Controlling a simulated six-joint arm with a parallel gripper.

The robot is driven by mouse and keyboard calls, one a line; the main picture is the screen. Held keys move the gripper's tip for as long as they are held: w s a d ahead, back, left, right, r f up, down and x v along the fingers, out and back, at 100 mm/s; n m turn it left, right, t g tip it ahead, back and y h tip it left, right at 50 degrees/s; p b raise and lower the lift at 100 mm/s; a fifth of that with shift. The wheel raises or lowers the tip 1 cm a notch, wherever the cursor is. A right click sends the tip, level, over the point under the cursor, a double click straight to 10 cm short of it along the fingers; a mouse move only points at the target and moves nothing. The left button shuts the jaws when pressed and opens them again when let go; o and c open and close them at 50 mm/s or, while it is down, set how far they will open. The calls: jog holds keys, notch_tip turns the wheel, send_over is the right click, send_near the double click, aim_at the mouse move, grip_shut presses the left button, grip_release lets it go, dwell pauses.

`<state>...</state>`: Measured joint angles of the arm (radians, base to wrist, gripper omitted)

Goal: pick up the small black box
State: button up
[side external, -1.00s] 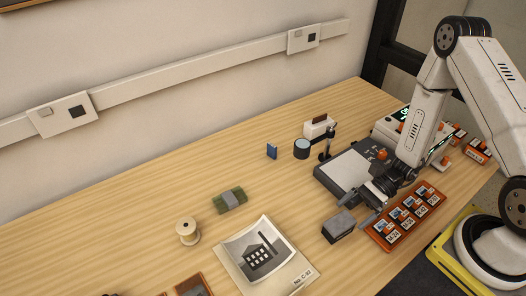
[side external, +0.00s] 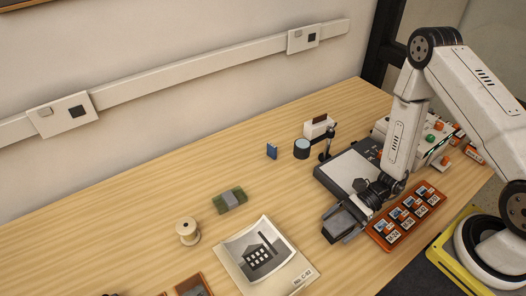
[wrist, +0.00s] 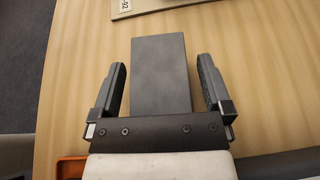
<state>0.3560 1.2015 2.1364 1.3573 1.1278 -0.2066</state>
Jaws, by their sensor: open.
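The small black box (side external: 338,228) sits on the wooden table, between the photo sheet and the orange tray; its top looks dark grey. In the wrist view the box (wrist: 160,75) lies between the two fingers, with a gap on each side, and its far end reaches beyond the fingertips. Its near end is hidden by my gripper's palm. My gripper (side external: 345,222) is open and low around the box. In the wrist view my gripper (wrist: 162,68) holds nothing.
An orange tray (side external: 382,242) of labelled pieces is right of the box. A grey flat device (side external: 340,175) lies behind it. A photo sheet (side external: 232,270) lies to the left. A green bundle (side external: 222,205) and a spool (side external: 188,236) are farther left. Bare table (side external: 290,205) lies between.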

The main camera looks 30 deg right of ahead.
aim_at(341, 222)
grip_shut()
dwell(0.3)
jog(key=shift+r, duration=0.15)
jog(key=shift+r, duration=4.85)
